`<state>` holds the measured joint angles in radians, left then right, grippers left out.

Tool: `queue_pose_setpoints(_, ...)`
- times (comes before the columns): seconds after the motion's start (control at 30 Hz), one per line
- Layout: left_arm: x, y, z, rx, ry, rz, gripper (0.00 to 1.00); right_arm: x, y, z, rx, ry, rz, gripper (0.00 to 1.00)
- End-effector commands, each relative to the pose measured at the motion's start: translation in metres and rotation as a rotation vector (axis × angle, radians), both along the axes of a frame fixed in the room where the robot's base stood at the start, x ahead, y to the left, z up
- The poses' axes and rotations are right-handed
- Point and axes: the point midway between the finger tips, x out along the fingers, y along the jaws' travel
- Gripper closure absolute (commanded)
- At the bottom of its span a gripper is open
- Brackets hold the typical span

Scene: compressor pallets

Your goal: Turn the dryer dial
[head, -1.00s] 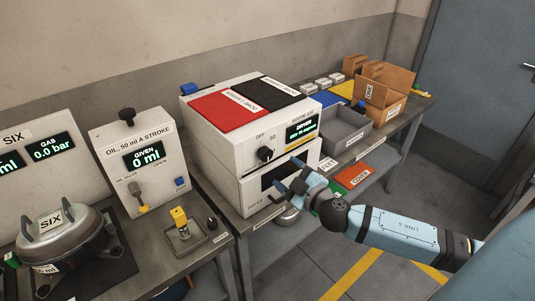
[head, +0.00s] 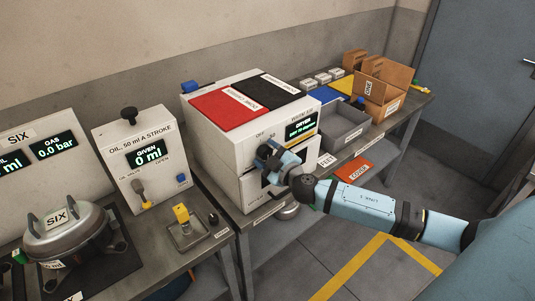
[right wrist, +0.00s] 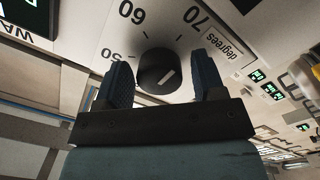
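The dryer (head: 222,148) is a white box with a lit display (head: 303,127) and red and black lids on top. Its dial (right wrist: 158,70) is a round black knob with a pale mark, seen in the right wrist view among the numbers 50, 60 and 70. My right gripper (right wrist: 162,80) is open, with one blue finger on each side of the dial and a visible gap to it on both sides. In the head view the right gripper (head: 268,158) is at the dryer's front and mostly hides the dial. My left gripper is not in view.
An oil unit (head: 138,165) with a lever stands left of the dryer. A round metal compressor (head: 68,240) labelled SIX sits at the lower left. A grey tray (head: 345,137) and a cardboard box (head: 372,108) stand to the right on the bench.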

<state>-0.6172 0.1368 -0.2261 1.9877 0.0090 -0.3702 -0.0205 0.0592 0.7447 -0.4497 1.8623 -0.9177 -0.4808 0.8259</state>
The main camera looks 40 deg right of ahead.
Motion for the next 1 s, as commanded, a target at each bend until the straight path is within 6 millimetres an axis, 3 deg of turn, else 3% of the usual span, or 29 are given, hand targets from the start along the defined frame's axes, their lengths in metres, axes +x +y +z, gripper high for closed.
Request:
queue_pose_setpoints(0.03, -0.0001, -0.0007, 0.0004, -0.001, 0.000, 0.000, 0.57, -0.0001, 0.0000, 0.0000, 0.000, 0.000, 0.000, 0.49)
queue_pose_setpoints(0.17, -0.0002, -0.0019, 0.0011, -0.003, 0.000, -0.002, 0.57, -0.0002, 0.0000, 0.0001, 0.000, 0.000, 0.000, 0.79)
queue_pose_setpoints(0.57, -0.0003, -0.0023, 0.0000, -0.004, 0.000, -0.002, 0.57, -0.0004, 0.0002, -0.0005, -0.057, -0.005, 0.000, 0.80)
queue_pose_setpoints(1.0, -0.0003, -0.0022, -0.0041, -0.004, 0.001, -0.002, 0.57, -0.0001, 0.0001, 0.0003, -0.400, -0.033, 0.000, 0.80)
